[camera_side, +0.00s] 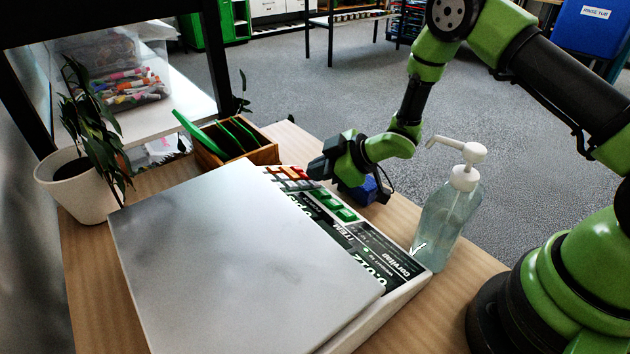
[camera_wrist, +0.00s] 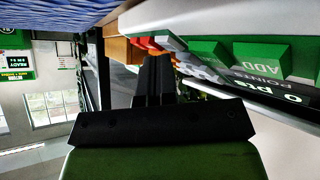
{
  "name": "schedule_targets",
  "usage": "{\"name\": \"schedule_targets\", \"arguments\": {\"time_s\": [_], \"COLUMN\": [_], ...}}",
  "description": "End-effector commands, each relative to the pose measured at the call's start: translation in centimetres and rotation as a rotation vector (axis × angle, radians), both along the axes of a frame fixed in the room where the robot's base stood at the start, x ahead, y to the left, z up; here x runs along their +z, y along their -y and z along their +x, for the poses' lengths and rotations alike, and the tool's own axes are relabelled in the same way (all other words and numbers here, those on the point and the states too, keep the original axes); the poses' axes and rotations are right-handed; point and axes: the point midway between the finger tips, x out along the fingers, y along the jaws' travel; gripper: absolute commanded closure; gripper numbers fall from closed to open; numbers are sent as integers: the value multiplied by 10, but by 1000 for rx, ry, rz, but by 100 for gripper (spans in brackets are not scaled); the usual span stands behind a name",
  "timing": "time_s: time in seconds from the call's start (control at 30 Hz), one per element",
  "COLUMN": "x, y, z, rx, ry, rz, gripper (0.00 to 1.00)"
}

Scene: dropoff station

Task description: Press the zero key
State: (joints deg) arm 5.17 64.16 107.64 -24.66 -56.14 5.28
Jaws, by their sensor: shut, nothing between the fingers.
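The scale (camera_side: 405,310) is a white-bodied device with a large grey metal plate (camera_side: 230,260) and a dark display panel (camera_side: 350,255). Green keys (camera_side: 335,205) and red-orange keys (camera_side: 287,173) run along its far side. In the wrist view a green key (camera_wrist: 262,58) reads ADD, upside down, and red-orange keys (camera_wrist: 150,46) show beyond. I cannot make out which key is the zero key. My gripper (camera_side: 318,168) is shut and empty close to the red and green keys; whether it touches one is unclear. Its shut fingers also show in the wrist view (camera_wrist: 153,68).
A pump bottle (camera_side: 448,215) stands right of the scale, near my arm. A wooden box (camera_side: 235,145) with green items and a potted plant (camera_side: 85,180) stand at the far left. Bare tabletop (camera_side: 400,212) shows between the scale and the bottle.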

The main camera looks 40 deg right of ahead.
Motion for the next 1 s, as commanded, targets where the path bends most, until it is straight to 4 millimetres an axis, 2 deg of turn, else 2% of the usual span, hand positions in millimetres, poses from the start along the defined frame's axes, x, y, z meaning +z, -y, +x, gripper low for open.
{"name": "schedule_targets", "arguments": {"time_s": [0.47, 0.8, 1.0], "x": [-1, 12, 13], "y": [-1, 6, 6], "z": [0, 0, 0], "rx": [0, 0, 1], "ry": [-1, 0, -1], "rz": [-1, 0, 0], "gripper": [100, 100, 100]}}
